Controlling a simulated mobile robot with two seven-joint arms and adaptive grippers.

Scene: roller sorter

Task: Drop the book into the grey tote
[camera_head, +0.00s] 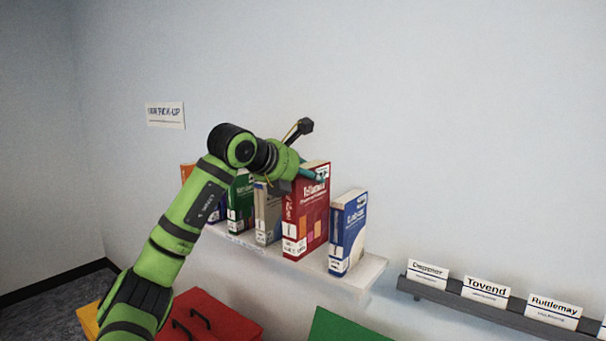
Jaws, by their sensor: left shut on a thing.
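My left gripper (315,174) reaches in from the left and is shut on the top of a red book (306,212). The red book is upright at the white shelf (370,271), between a grey-beige book (268,214) and a blue book (348,232). I cannot tell whether its lower edge touches the shelf. Part of its top is hidden by the gripper. I see no grey tote in this view. My right gripper is not in view.
A green book (240,203) and an orange book (186,171) stand further left, partly behind my arm. Below are a red lidded bin (225,318), a yellow bin (89,318) and a green one (345,327). A dark rail (448,291) with name cards runs right.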

